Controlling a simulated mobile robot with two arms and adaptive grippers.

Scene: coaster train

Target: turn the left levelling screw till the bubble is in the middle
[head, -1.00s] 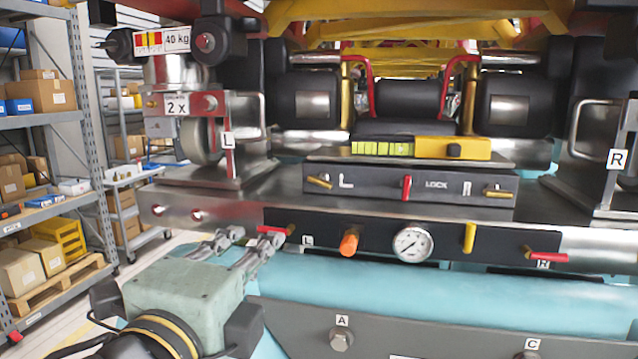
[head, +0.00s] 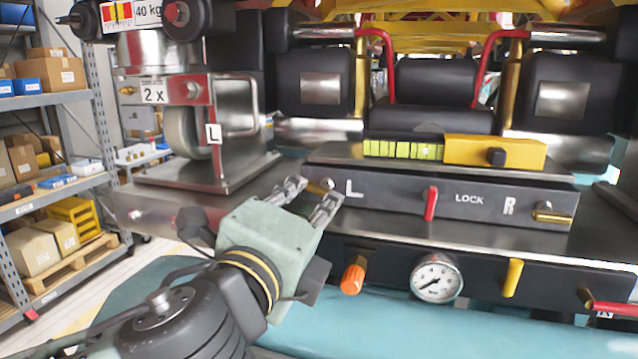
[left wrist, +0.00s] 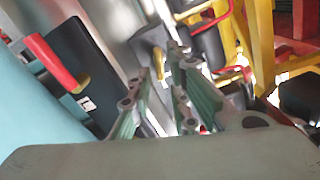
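The left levelling screw (head: 321,187) is a small brass handle at the left end of a dark panel (head: 390,204), beside the letter L. My left gripper (head: 312,191) is open, its two fingertips apart at the screw in the head view. In the left wrist view, a brass piece (left wrist: 158,61) shows just beyond the open fingers; I cannot tell whether they touch it. The level's yellow-green vial (head: 402,149), in a yellow block (head: 490,151), stands above the panel. Its bubble is too small to tell. My right gripper is out of view.
A red lock lever (head: 431,203) and the right brass screw (head: 551,216) are on the same panel. Below are an orange knob (head: 352,277), a gauge (head: 436,277) and a yellow lever (head: 512,277).

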